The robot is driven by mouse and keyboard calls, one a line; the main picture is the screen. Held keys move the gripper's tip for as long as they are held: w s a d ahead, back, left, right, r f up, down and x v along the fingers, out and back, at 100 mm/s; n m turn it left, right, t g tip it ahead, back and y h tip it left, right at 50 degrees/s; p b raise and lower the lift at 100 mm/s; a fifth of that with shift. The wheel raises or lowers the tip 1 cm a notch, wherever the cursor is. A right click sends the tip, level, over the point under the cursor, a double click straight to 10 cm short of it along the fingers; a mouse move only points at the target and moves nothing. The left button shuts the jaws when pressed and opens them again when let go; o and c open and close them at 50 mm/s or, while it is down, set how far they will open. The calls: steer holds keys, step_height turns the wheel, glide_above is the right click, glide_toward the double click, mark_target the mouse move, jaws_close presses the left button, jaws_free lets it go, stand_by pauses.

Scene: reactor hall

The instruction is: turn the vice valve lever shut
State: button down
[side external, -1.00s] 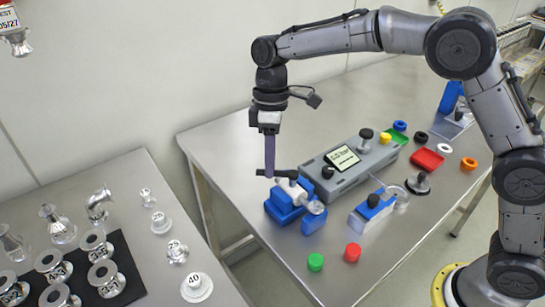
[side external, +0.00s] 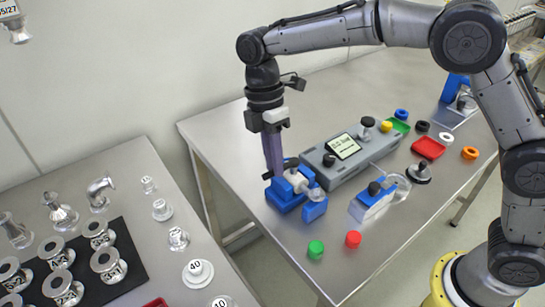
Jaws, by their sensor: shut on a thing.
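A blue vice (side external: 285,198) stands at the left edge of the right-hand table. It holds a pale metal valve (side external: 297,182) with a clear round end facing right. The valve's black lever (side external: 291,163) lies on top, partly hidden by the fingers. It slants from lower left to upper right in the picture. My gripper (side external: 274,176) reaches down from above with long purple-grey fingers. They are shut on the lever at its left part. The exact contact is too small to make out.
A grey box with a display (side external: 343,147) stands right behind the vice. A second blue-and-white fixture (side external: 372,203) stands to the right. Green (side external: 316,249) and red (side external: 353,239) caps lie in front. The left table (side external: 150,245) holds several metal fittings, across a gap.

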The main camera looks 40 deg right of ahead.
steer(key=shift+s, duration=0.1)
stand_by(0.4)
steer(key=c, duration=0.8)
jaws_free()
steer(key=shift+c, duration=0.2)
steer(key=shift+r, duration=0.1)
step_height(320, 180, up, 13)
steer(key=w, duration=0.2)
steer(key=shift+w+r, duration=0.2)
steer(key=shift+w, duration=0.15)
